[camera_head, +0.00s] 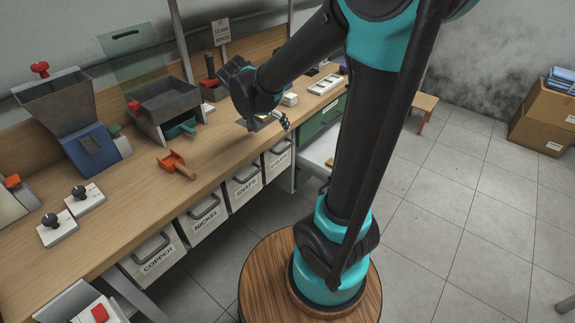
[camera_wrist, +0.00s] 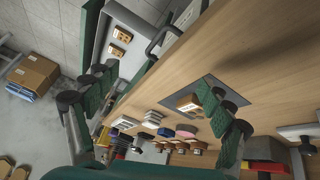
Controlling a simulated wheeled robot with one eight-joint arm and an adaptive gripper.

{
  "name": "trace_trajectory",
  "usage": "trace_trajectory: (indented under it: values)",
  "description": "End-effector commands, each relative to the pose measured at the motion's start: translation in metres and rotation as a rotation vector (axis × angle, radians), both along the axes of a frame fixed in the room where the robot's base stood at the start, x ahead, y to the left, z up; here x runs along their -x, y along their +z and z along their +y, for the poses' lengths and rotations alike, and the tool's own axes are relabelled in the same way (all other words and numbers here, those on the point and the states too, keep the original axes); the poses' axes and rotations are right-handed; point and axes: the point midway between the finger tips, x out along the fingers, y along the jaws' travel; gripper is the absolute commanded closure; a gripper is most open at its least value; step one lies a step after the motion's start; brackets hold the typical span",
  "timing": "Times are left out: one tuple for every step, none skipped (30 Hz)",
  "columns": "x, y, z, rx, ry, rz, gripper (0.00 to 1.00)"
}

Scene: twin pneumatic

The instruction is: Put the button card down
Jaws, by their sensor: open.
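A small tan card-like piece (camera_wrist: 187,102), which looks like the button card, lies on a dark grey mat (camera_wrist: 239,88) on the bench. It sits at the mat's edge beside one finger of my gripper (camera_wrist: 155,88), which partly hides it. My gripper is open, its green-padded fingers wide apart over the bench edge, and I see nothing held between them. In the head view my gripper (camera_head: 279,121) is low over the bench by the grey mat (camera_head: 254,123); the card cannot be made out there. Two similar tan cards (camera_wrist: 119,42) lie in a pale tray beside the bench.
White stacked packs (camera_wrist: 152,116) and several small round items stand along the bench near the mat. An orange scoop (camera_head: 175,165), a grey bin (camera_head: 168,101) and a hopper (camera_head: 62,103) stand further left. Labelled drawers (camera_head: 205,220) line the bench front.

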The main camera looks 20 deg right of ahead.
Motion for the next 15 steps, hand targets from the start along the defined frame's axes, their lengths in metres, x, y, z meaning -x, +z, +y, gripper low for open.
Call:
trace_trajectory:
  values:
    - [0.024, -0.012, -0.016, -0.03, 0.054, 0.036, 0.18]
    - [0.036, -0.019, -0.021, -0.045, 0.096, 0.055, 0.18]
    - [0.051, -0.028, -0.027, -0.067, 0.15, 0.076, 0.18]
    - [0.063, -0.035, -0.03, -0.084, 0.193, 0.088, 0.18]
    - [0.075, -0.041, -0.033, -0.099, 0.234, 0.097, 0.18]
    - [0.09, -0.05, -0.037, -0.118, 0.289, 0.105, 0.18]
    - [0.101, -0.056, -0.038, -0.132, 0.329, 0.108, 0.18]
    - [0.112, -0.062, -0.039, -0.144, 0.368, 0.108, 0.18]
    - [0.124, -0.069, -0.04, -0.158, 0.415, 0.106, 0.18]
    - [0.131, -0.073, -0.04, -0.165, 0.447, 0.102, 0.18]
    - [0.138, -0.077, -0.04, -0.171, 0.475, 0.099, 0.18]
    - [0.146, -0.081, -0.039, -0.177, 0.509, 0.092, 0.18]
    - [0.15, -0.084, -0.038, -0.181, 0.529, 0.087, 0.18]
    - [0.154, -0.086, -0.038, -0.183, 0.546, 0.084, 0.18]
    - [0.158, -0.088, -0.037, -0.186, 0.565, 0.079, 0.18]
